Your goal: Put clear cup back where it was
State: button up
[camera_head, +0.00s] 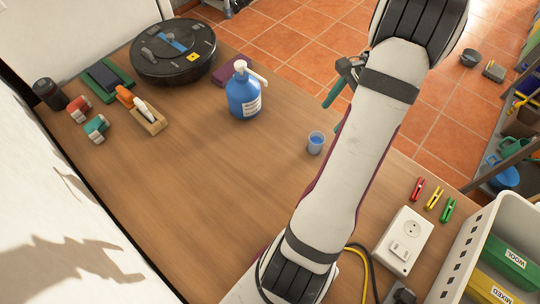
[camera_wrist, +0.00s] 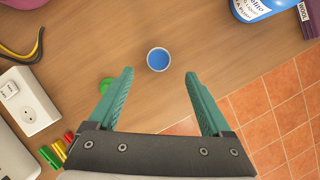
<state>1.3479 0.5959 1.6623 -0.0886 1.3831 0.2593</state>
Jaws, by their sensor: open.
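The clear cup (camera_head: 316,143) is small and upright on the wooden table, with blue showing inside it. It stands near the table's far edge, right of the blue pump bottle (camera_head: 243,95). In the wrist view the cup (camera_wrist: 158,60) is seen from above, just beyond the gap between my fingertips and apart from both fingers. My gripper (camera_wrist: 159,76) is open and empty, with two green ribbed fingers. In the head view my gripper (camera_head: 335,108) is partly hidden behind my arm.
Pegs (camera_head: 434,199), a white socket box (camera_head: 404,240) and a white crate (camera_head: 468,245) are right. The left-centre table is clear. A green round object (camera_wrist: 105,85) is beside my left finger.

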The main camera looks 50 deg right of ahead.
jog(key=w+a+r+n+g, duration=0.1)
jog(key=w+a+r+n, duration=0.2)
jog(key=a, duration=0.5)
jog(key=w+a+r+n, duration=0.3)
jog(key=a+n, duration=0.1)
jog(key=a, duration=0.3)
jog(key=w+a+r+n+g, duration=0.1)
jog(key=w+a+r+n, duration=0.2)
jog(key=a, duration=0.5)
jog(key=s+a+n+h, duration=0.1)
jog(key=s+a+n, duration=0.8)
jog(key=a, duration=0.6)
jog(key=shift+s+g+h, duration=0.3)
jog(key=shift+s+h, duration=0.1)
jog(key=shift+s, duration=0.3)
